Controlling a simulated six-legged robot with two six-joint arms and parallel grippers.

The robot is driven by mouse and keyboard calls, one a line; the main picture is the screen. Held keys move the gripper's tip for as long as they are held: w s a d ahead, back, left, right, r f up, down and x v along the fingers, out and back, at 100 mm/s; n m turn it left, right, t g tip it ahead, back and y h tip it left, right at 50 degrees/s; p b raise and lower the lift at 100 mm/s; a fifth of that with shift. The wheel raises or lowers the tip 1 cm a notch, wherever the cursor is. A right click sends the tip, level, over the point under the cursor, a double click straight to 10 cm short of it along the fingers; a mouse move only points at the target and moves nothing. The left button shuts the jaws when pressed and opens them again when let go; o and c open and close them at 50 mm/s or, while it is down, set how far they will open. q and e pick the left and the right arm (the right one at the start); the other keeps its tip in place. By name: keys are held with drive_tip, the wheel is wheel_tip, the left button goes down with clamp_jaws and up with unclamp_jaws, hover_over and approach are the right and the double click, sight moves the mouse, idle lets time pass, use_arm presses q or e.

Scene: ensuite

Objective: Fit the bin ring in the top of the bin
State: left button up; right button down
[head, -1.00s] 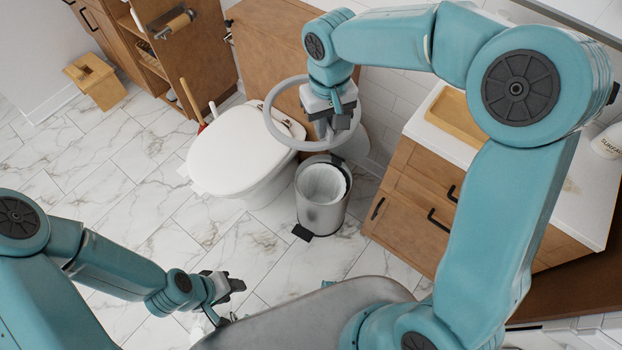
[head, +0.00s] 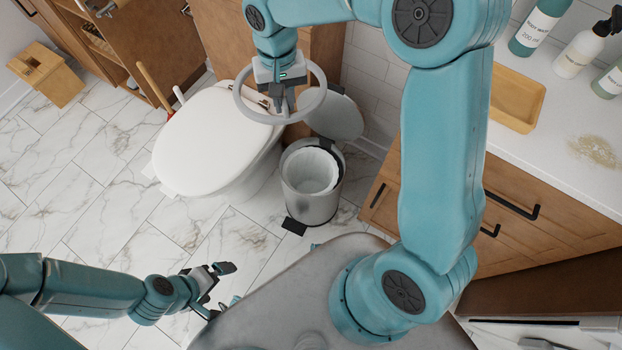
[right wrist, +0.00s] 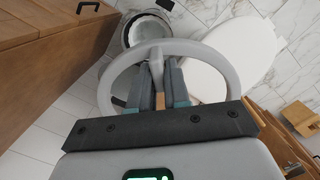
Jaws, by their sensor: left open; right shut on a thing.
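The bin shows in the right wrist view too (right wrist: 132,55). My left gripper (head: 222,277) is open and empty, low at left.
A white toilet (head: 212,140) stands close to the left of the bin. A wooden vanity (head: 400,205) stands to the right, with a tan tray (head: 515,101) and bottles (head: 580,52) on top.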

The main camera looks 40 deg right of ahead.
drive_tip(key=d+f+m+y+b, duration=0.2)
drive_tip(key=f+b, duration=2)
drive_tip(key=f, duration=2.2)
drive_tip(key=shift+d+f+m+b, duration=0.35)
drive_tip(key=shift+d+m, duration=0.75)
drive_tip(key=shift+m, duration=1.8)
drive_tip(key=c, duration=1.4)
unclamp_jaws()
drive_tip(key=shift+f, duration=0.1)
drive_tip(key=o, duration=0.3)
